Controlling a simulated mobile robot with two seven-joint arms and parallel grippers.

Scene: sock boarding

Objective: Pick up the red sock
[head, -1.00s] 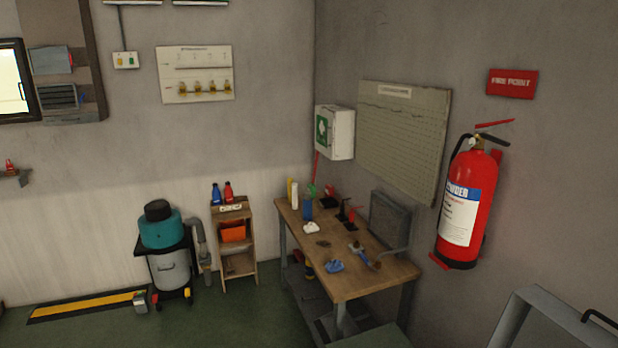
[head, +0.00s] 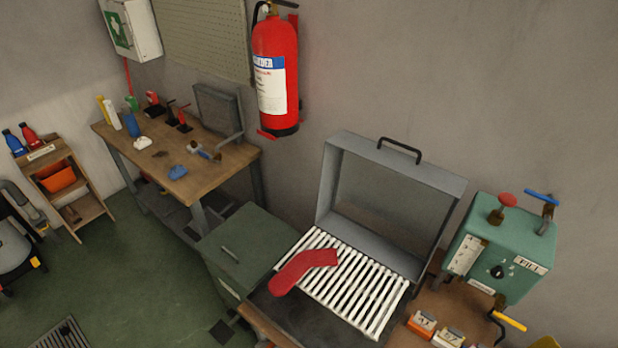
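The rack sits in front of an open grey box-like lid (head: 385,205) with a black handle. Neither of my grippers shows in the head view.
A green cabinet (head: 252,243) stands just left of the rack. A teal machine (head: 505,245) with valves stands to the right, with small orange labelled boxes (head: 422,324) before it. A wooden workbench (head: 190,190) stands further left. Green floor is open at lower left.

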